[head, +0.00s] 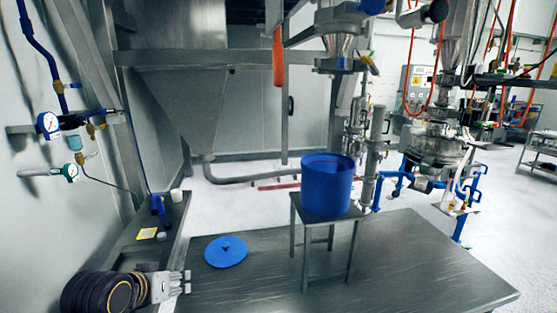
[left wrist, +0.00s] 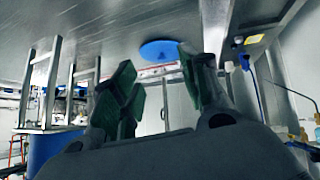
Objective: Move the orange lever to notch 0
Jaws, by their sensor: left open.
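The orange lever (head: 278,56) hangs almost straight down in front of the grey hopper, at the upper middle of the head view. No notch marks or numbers can be made out beside it. My left gripper (head: 187,281) is at the lower left of the head view, over the metal table's left end. It is far below and to the left of the lever. In the left wrist view its fingers (left wrist: 156,68) are spread apart with nothing between them. The lever is not recognisable in that view. My right gripper is not in view.
A blue lid (head: 226,251) lies on the metal table (head: 420,262). A blue bucket (head: 327,186) stands on a small metal stand (head: 296,209). The grey hopper (head: 185,100) rises behind. Gauges (head: 48,124) line the left wall. The table's right part is clear.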

